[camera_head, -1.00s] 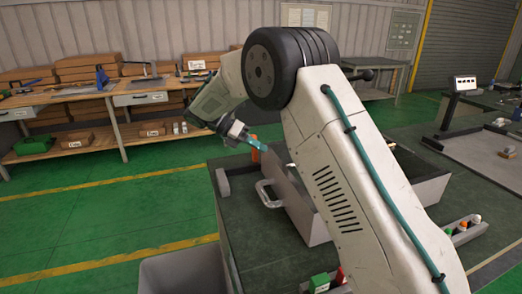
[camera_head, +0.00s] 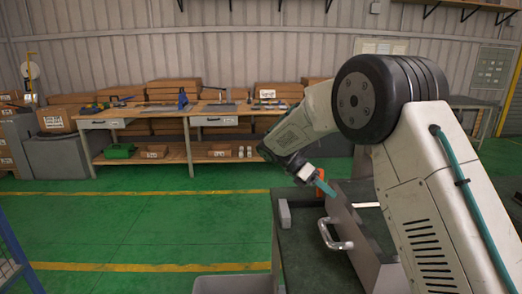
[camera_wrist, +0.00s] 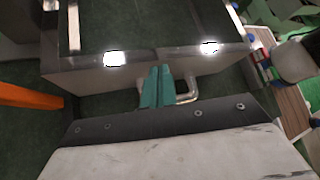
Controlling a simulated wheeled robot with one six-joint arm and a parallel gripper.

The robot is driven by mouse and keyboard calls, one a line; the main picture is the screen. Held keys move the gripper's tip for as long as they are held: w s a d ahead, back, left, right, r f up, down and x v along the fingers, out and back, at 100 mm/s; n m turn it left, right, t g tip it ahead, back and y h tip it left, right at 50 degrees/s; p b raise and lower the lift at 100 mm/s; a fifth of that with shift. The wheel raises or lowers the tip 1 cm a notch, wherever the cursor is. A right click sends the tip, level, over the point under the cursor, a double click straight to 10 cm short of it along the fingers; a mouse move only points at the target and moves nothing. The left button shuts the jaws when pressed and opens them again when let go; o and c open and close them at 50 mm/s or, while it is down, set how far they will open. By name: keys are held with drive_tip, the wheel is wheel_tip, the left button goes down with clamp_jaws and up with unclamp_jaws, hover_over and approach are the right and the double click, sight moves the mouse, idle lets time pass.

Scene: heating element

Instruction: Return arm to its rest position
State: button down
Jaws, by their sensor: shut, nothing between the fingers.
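My gripper (camera_head: 322,187) has teal fingers and sits at the end of my bent white arm, which fills the right of the head view. The fingers are shut with nothing between them. They point down and to the right, near the far end of a grey metal box (camera_head: 360,243) with a silver handle (camera_head: 332,236). In the wrist view, the shut fingers (camera_wrist: 157,86) show in front of the box's side wall (camera_wrist: 90,82), and its handle (camera_wrist: 189,92) is partly hidden behind them. I cannot tell whether they touch it.
The box stands on a dark-topped table (camera_head: 297,262). A small grey block (camera_head: 285,214) lies at its left edge. A grey bin (camera_head: 232,284) stands below in front. A wooden workbench (camera_head: 152,111) with boxes runs along the back wall. Green floor (camera_head: 130,220) is clear on the left.

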drive_tip(key=s+m, duration=0.1)
drive_tip(key=s+f+m, duration=0.1)
drive_tip(key=s+f+y, duration=0.1)
drive_tip(key=s, duration=0.1)
drive_tip(key=shift+a+m, duration=0.1)
drive_tip(key=shift+m, duration=0.3)
drive_tip(key=s+d+r+m+t+y, duration=0.1)
drive_tip(key=s+m, duration=0.4)
drive_tip(key=s, duration=0.6)
drive_tip(key=s+d+r+m+t+y, duration=0.1)
drive_tip(key=s+r+m+t+y, duration=0.2)
drive_tip(key=s, duration=0.9)
drive_tip(key=s+d+r+m+t+y, duration=0.1)
drive_tip(key=s+r+m+t+y, duration=0.1)
drive_tip(key=s+r+m+y, duration=0.3)
drive_tip(key=s+r+m, duration=0.1)
drive_tip(key=s+m, duration=0.2)
drive_tip(key=s, duration=0.4)
drive_tip(key=shift+d, duration=0.3)
